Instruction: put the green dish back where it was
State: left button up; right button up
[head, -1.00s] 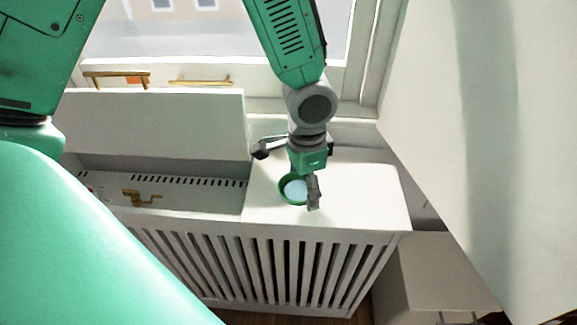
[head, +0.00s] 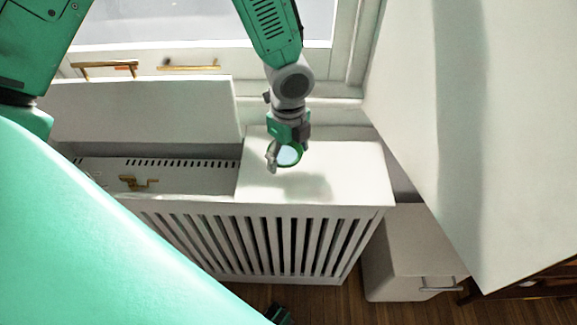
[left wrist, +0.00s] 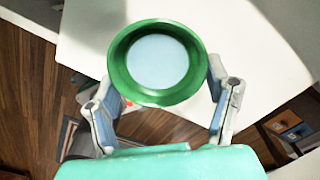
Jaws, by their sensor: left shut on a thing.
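The green dish (head: 289,155) is round, with a green rim and a pale blue inside. My left gripper (head: 282,150) is shut on it and holds it above the white top of the slatted radiator cover (head: 345,178), where a soft shadow falls below. In the left wrist view the dish (left wrist: 157,62) sits between the two fingers of my left gripper (left wrist: 156,84), its pale inside facing the camera.
A recessed ledge with a brass latch (head: 138,183) lies left of the cover top. The window (head: 200,22) is behind. A white slanted panel (head: 450,130) rises at right, above a low white cabinet (head: 400,262). The right part of the cover top is clear.

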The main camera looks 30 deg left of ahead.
aim_at(288, 159)
pick_arm(q)
notch_tip(288, 159, down, 4)
jog(key=shift+f+b, duration=0.2)
jog(key=shift+b, duration=0.2)
jog(key=o, duration=1.4)
notch_tip(288, 159, up, 12)
jog(key=shift+r+p, duration=0.1)
jog(key=shift+p, duration=1.15)
jog(key=shift+s, duration=0.1)
